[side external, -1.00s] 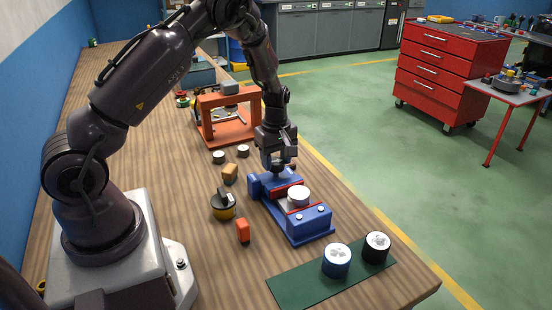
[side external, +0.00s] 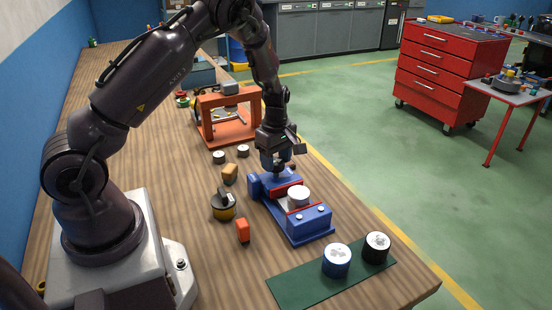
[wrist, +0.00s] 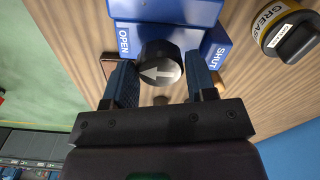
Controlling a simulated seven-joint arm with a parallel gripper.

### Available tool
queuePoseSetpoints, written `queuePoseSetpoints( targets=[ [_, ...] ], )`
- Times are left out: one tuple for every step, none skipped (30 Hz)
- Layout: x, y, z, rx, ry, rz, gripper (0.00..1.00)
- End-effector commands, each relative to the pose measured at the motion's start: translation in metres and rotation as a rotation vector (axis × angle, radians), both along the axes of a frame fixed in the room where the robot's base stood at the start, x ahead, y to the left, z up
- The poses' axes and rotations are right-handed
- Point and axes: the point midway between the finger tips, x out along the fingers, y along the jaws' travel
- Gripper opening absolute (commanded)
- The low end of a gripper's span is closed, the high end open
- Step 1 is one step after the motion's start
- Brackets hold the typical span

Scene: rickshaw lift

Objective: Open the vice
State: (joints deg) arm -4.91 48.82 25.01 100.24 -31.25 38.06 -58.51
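The blue vice (side external: 312,222) stands on the wooden bench, with a pale round piece (side external: 298,195) between its red-faced jaws. In the wrist view its blue end (wrist: 170,12) carries the labels OPEN at left and SHUT at right. A thin gap seems to show at the right finger; contact at the left is unclear. In the side view my gripper (side external: 279,164) is over the vice's far end.
A grease tin (wrist: 288,32) is right of the vice in the wrist view. An orange block (side external: 243,231) and a tan block (side external: 230,174) lie left of the vice. A green mat (side external: 300,284) with two cylinders is in front. An orange frame (side external: 228,118) stands behind.

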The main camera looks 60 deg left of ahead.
Motion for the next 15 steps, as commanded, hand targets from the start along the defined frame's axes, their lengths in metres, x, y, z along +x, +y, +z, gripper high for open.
queuePoseSetpoints(
  targets=[
    [0.000, 0.000, 0.000, 0.000, -0.001, 0.000, 0.63],
    [0.000, 0.000, 0.000, 0.000, -0.001, 0.000, 0.70],
    [0.000, 0.000, 0.000, 0.001, -0.001, 0.000, 0.73],
    [0.000, 0.000, 0.000, 0.001, -0.001, -0.001, 0.73],
    [0.000, 0.000, 0.000, 0.001, -0.001, -0.001, 0.73],
    [0.000, 0.000, 0.000, 0.001, -0.001, -0.001, 0.73],
    [0.000, 0.000, 0.000, 0.001, -0.001, -0.002, 0.73],
    [0.000, 0.000, 0.000, 0.001, -0.001, -0.002, 0.73],
    [0.000, 0.000, 0.000, 0.001, -0.001, -0.002, 0.73],
    [0.000, 0.000, 0.000, 0.001, -0.001, -0.002, 0.73],
    [0.000, 0.000, 0.001, 0.001, -0.001, -0.002, 0.73],
    [0.000, 0.000, 0.003, 0.002, -0.002, -0.003, 0.73],
    [0.000, 0.000, 0.005, 0.002, -0.002, -0.003, 0.73],
    [0.001, 0.000, 0.008, 0.002, -0.003, -0.003, 0.73],
    [0.001, 0.000, 0.013, 0.002, -0.005, -0.004, 0.73]
  ],
)
